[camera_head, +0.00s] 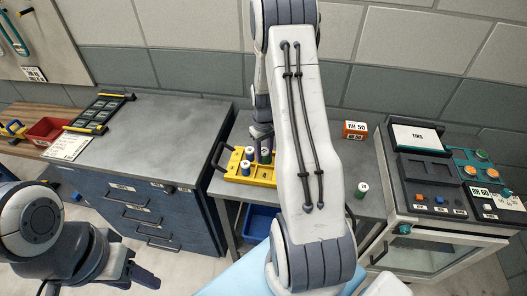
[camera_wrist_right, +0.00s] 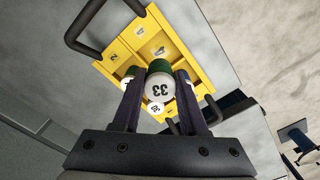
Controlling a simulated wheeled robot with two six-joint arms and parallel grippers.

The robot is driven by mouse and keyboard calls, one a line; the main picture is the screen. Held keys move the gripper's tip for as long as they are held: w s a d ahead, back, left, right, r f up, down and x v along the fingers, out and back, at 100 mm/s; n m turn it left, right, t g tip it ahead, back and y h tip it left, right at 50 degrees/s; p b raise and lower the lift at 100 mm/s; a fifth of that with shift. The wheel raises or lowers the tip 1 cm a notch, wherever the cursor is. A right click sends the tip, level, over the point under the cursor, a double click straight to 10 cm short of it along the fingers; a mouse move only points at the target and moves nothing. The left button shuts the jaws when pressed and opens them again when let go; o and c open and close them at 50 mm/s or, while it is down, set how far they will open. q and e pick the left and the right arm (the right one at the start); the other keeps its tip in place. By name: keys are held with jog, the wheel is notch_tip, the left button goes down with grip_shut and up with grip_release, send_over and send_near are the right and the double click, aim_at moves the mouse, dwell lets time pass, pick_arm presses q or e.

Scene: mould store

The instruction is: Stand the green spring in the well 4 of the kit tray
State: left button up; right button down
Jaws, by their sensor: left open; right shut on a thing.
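The yellow kit tray (camera_head: 231,176) lies on the grey bench, partly hidden by my right arm; it also shows in the right wrist view (camera_wrist_right: 178,42). My right gripper (camera_wrist_right: 168,92) is shut on a green spring (camera_wrist_right: 158,66) with a white end marked 33. The held spring is over or in the tray; its depth cannot be told. Other white-ended pieces (camera_head: 246,166) stand in the tray beside it, some blue. In the head view my right gripper (camera_head: 263,143) is mostly hidden by its arm. My left gripper (camera_head: 146,280) is open and empty, low at the left.
A loose green piece with a white end (camera_head: 361,190) stands on the bench right of my arm. An orange box (camera_head: 355,130) is behind it. A TINS machine (camera_head: 447,205) stands at right. The blue cabinet top (camera_head: 150,135) is largely clear.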

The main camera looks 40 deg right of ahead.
aim_at(264, 163)
jog(key=shift+f+b, duration=1.6)
jog(key=shift+f, duration=0.4)
jog(key=shift+f+b, duration=0.3)
jog(key=shift+f, duration=0.3)
jog(key=shift+s+f+b, duration=0.15)
jog(key=shift+f+b, duration=0.15)
jog(key=shift+f, duration=0.3)
jog(key=shift+c, duration=1.8)
grip_release()
jog(key=c, duration=0.4)
jog(key=shift+o, duration=0.2)
jog(key=shift+r, duration=0.25)
